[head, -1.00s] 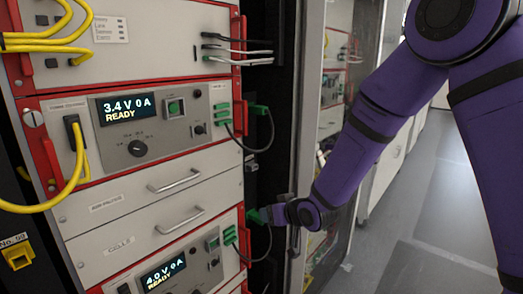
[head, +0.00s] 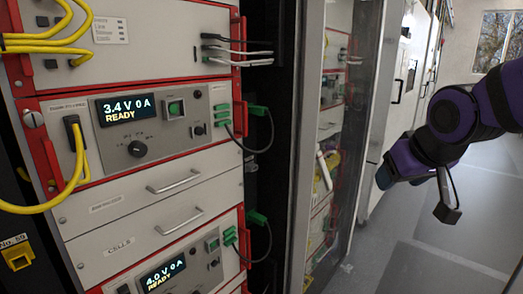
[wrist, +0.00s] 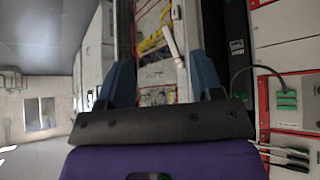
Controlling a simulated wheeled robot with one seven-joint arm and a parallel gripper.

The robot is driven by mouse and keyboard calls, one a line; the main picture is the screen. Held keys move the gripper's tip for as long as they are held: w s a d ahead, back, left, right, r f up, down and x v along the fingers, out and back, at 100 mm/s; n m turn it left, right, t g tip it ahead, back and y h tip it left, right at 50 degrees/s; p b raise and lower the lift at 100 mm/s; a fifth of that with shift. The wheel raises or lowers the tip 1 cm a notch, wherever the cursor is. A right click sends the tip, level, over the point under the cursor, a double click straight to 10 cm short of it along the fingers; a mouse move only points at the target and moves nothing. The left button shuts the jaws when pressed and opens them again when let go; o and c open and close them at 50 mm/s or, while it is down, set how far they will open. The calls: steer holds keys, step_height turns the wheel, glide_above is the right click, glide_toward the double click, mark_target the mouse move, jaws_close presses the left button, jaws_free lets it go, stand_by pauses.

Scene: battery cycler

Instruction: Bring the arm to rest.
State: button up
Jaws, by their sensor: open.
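My gripper (head: 385,178) is at the right of the head view, at the end of my purple arm, out over the aisle and well apart from the rack. In the wrist view its two blue fingers (wrist: 163,78) stand wide apart with nothing held between them. Beyond them, a white handle and part of a cabinet show, at a distance. The lower green plug (head: 256,217) hangs on a black cable beside the rack's lower unit, clear of my gripper. The upper green plug (head: 258,110) is on a similar cable.
The rack's upper display (head: 127,109) reads 3.4 V 0 A READY; the lower display (head: 164,273) reads 4.0 V 0 A. A glass cabinet door (head: 345,140) stands right of the rack. Yellow cables (head: 75,165) loop at left. The grey aisle floor (head: 430,255) is clear.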

steer(key=s+d+r+g, duration=0.1)
steer(key=s+d, duration=0.1)
steer(key=s, duration=0.5)
steer(key=s+d+r+m+g, duration=0.1)
steer(key=s+d, duration=0.1)
steer(key=s, duration=0.6)
steer(key=shift+d+r+m, duration=0.15)
steer(key=shift+d+m, duration=0.05)
steer(key=shift+m, duration=0.1)
